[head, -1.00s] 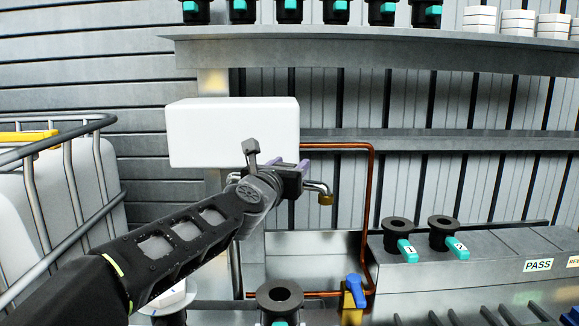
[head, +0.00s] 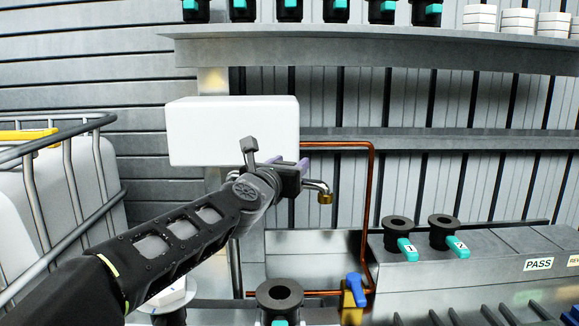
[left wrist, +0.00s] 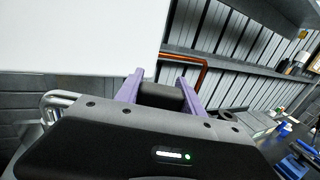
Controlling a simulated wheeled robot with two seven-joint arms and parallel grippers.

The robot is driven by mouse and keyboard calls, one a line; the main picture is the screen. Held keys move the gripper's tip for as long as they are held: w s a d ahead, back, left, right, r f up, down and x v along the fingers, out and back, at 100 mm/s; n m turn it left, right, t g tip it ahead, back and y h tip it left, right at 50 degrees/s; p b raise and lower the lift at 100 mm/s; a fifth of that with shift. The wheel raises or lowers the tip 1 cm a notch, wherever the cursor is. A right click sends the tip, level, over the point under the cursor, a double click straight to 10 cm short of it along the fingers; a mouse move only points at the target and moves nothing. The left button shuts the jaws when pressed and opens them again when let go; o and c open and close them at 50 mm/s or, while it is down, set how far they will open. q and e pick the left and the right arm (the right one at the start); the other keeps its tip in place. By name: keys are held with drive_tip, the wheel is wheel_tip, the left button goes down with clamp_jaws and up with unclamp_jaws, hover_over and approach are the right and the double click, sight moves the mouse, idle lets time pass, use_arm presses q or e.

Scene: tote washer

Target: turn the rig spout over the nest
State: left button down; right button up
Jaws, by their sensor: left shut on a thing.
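The rig spout (head: 318,186) is a short grey metal pipe with a brass tip, pointing right below the white tank. My left gripper (head: 292,172) is at the spout's near end. In the left wrist view, its purple fingers (left wrist: 160,95) are shut on a dark cylindrical piece (left wrist: 161,96), which looks like the spout's grip. The gripper hides the spout's inner end. A black ring-shaped fitting with a teal handle (head: 279,296) stands at the bottom centre, below and left of the brass tip; I cannot tell whether it sits in the nest.
A white tank (head: 233,132) is just behind my left gripper. A copper pipe (head: 369,210) runs down to a blue-handled valve (head: 356,289). Two black valves with numbered teal handles stand on the grey bench (head: 490,246) at right. A caged white container (head: 80,195) is at left.

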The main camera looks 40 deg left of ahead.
use_arm(q)
drive_tip(key=shift+s+d+f+m+t+h+b, duration=0.15)
drive_tip(key=shift+s+m+h+b, duration=0.3)
drive_tip(key=shift+h+b, duration=0.3)
drive_tip(key=shift+s+d+f+m+t+h+b, duration=0.15)
drive_tip(key=shift+s+m+h+b, duration=0.3)
drive_tip(key=shift+b, duration=0.45)
drive_tip(key=shift+s+d+m+h+b, duration=0.25)
drive_tip(key=shift+s+h+b, duration=0.25)
drive_tip(key=shift+h+b, duration=0.25)
drive_tip(key=s+m+g+h, duration=0.1)
drive_tip(key=s+m+h, duration=0.4)
drive_tip(key=h, duration=0.3)
drive_tip(key=shift+s+d+r, duration=0.15)
drive_tip(key=shift+s+r, duration=0.15)
drive_tip(key=shift+s, duration=0.3)
drive_tip(key=shift+m, duration=0.25)
drive_tip(key=c, duration=0.7)
unclamp_jaws()
drive_tip(key=shift+r, duration=0.1)
